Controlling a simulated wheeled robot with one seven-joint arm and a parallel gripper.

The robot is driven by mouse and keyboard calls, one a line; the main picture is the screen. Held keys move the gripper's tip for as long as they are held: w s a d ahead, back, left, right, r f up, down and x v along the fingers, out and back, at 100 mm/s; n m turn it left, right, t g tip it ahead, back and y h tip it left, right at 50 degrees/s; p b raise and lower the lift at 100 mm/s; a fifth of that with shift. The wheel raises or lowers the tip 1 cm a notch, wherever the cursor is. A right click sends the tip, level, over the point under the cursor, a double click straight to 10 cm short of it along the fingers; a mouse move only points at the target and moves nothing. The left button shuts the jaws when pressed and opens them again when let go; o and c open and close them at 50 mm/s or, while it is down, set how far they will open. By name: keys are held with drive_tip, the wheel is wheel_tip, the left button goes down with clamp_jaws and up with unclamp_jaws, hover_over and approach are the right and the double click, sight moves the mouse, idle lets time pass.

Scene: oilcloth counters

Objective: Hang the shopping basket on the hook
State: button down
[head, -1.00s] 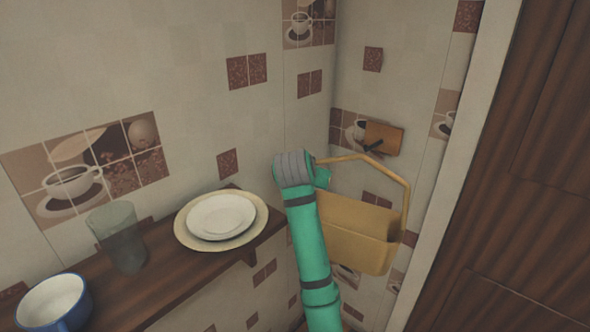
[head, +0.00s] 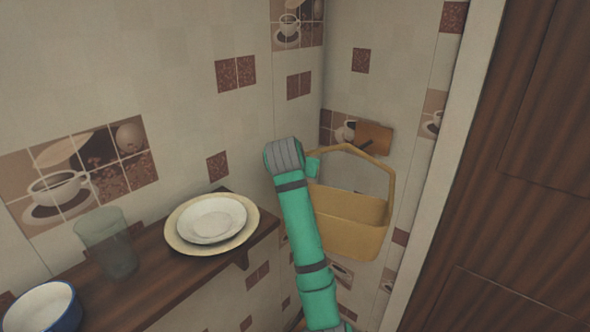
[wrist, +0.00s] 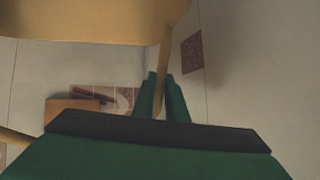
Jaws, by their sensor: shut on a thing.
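The shopping basket (head: 350,238) is yellow-tan with an arched handle and hangs roughly level in the air. My gripper (head: 311,166) is shut on the left side of the handle; in the wrist view the two green fingers (wrist: 160,98) clasp the handle bar (wrist: 163,68). The hook is a dark peg (head: 366,146) on a wooden board (head: 378,136) on the back wall, also at lower left in the wrist view (wrist: 70,108). The handle's top overlaps the peg in the head view. I cannot tell whether they touch or which is in front.
A dark wooden shelf (head: 165,285) at left holds stacked plates (head: 185,243), a clear glass (head: 110,250) and a blue-and-white bowl (head: 45,308). A pale frame edge (head: 446,165) and dark wooden panelling (head: 520,190) stand close at right.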

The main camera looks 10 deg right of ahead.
drive_tip(key=shift+w+d+f, duration=0.3)
drive_tip(key=shift+w+d, duration=0.5)
drive_tip(key=shift+d, duration=0.2)
drive_tip(key=shift+w+d+f, duration=0.3)
drive_tip(key=shift+w+d, duration=0.45)
drive_tip(key=shift+d, duration=0.3)
drive_tip(key=shift+w+d+f, duration=0.3)
drive_tip(key=shift+w+d, duration=0.5)
drive_tip(key=shift+d, duration=0.2)
